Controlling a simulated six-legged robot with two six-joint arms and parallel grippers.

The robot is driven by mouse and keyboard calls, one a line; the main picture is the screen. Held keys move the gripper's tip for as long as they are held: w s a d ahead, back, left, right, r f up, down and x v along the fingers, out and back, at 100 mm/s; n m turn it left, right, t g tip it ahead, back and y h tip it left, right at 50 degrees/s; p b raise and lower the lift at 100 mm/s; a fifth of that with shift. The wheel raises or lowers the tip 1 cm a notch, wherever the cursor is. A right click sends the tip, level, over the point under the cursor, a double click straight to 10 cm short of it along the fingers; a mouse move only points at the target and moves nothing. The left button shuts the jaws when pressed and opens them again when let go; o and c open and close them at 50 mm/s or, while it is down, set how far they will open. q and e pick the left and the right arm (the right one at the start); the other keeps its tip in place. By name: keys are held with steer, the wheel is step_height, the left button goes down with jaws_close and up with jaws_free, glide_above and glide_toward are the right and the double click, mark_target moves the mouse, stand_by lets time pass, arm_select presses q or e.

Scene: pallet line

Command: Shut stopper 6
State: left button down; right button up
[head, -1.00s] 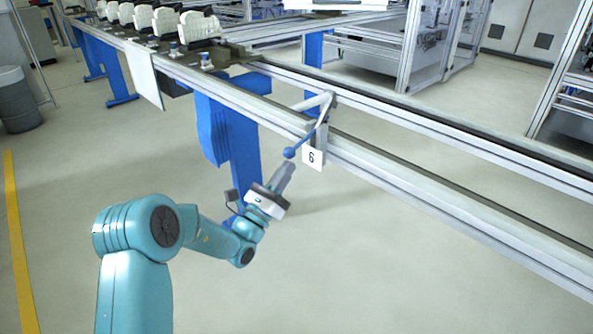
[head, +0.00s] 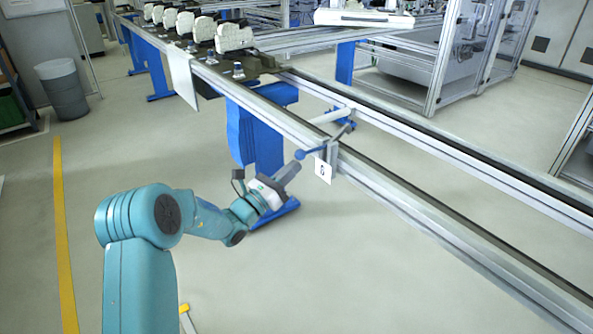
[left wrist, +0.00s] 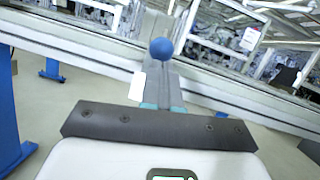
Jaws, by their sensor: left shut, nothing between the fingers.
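Stopper 6 is on the near rail of the conveyor, above a white sign with a 6 (head: 322,171). Its blue lever ends in a blue ball knob (head: 300,154), which also shows in the left wrist view (left wrist: 161,49). A pale stopper bar (head: 331,116) lies over the gap between the rails; I cannot tell its exact position. My left gripper (head: 294,166) is shut and empty, its tips just below the knob. In the left wrist view the fingers (left wrist: 163,84) point at the knob; contact is unclear. My right gripper is not in view.
The conveyor's near rail (head: 420,208) runs diagonally to the lower right. Blue legs (head: 254,135) stand behind my left gripper. Several white parts on dark carriers (head: 234,38) sit upstream. A grey bin (head: 62,90) stands far left.

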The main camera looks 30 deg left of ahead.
arm_select(q)
step_height(320, 180, up, 8)
steer(key=g+y+p, duration=0.1)
steer(key=g+p, duration=0.3)
steer(key=p, duration=0.4)
steer(key=shift+w+f+m+g+p, duration=0.15)
steer(key=shift+w+m+g+p, duration=0.15)
steer(key=shift+w+g+p, duration=0.1)
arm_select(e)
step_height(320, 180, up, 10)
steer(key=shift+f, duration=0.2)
arm_select(q)
steer(key=shift+d, duration=0.15)
